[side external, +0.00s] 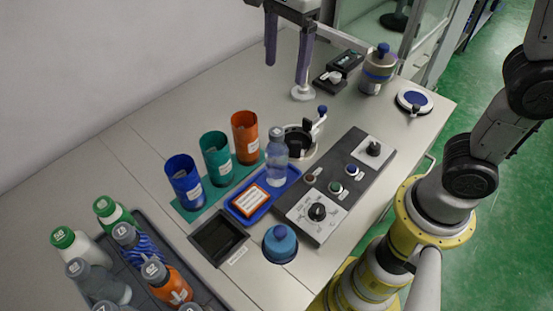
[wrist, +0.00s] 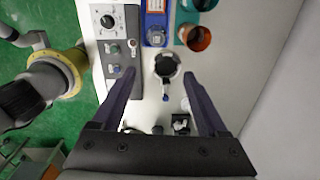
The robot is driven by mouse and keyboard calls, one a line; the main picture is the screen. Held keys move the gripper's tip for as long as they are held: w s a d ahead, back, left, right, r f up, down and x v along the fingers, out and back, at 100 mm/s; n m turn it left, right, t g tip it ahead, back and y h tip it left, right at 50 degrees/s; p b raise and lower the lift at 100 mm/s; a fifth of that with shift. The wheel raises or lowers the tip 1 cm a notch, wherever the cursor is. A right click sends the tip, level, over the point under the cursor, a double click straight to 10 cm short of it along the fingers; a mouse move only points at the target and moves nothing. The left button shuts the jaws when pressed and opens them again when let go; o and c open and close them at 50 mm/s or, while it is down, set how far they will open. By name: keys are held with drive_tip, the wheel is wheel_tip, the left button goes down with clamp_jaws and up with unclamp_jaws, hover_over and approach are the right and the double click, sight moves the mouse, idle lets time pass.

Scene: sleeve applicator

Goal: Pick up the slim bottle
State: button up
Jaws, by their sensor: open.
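In the wrist view the bottle (wrist: 155,36) is seen from above near the top, on the blue tray. My gripper (side external: 287,74) is open and empty, high over the back part of the table, behind and apart from the bottle. In the wrist view my gripper (wrist: 159,74) has its fingers spread, with the black ring holder (wrist: 166,66) showing below between them.
Blue (side external: 184,181), teal (side external: 216,158) and orange (side external: 245,137) cups stand left of the bottle. A control panel (side external: 330,222) lies to its right, and the ring holder stands behind it. Several bottles fill a grey bin at lower left. A blue-capped container (side external: 280,243) stands in front.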

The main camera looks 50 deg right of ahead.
wheel_tip(320, 180, down, 3)
drive_tip(key=a, duration=0.2)
hover_over(276, 131)
drive_tip(key=shift+n+g, duration=0.3)
wheel_tip(276, 131, down, 7)
drive_tip(key=shift+d, duration=0.1)
drive_tip(key=shift+f, duration=3.05)
clamp_jaws()
drive_tip(key=shift+r, duration=0.1)
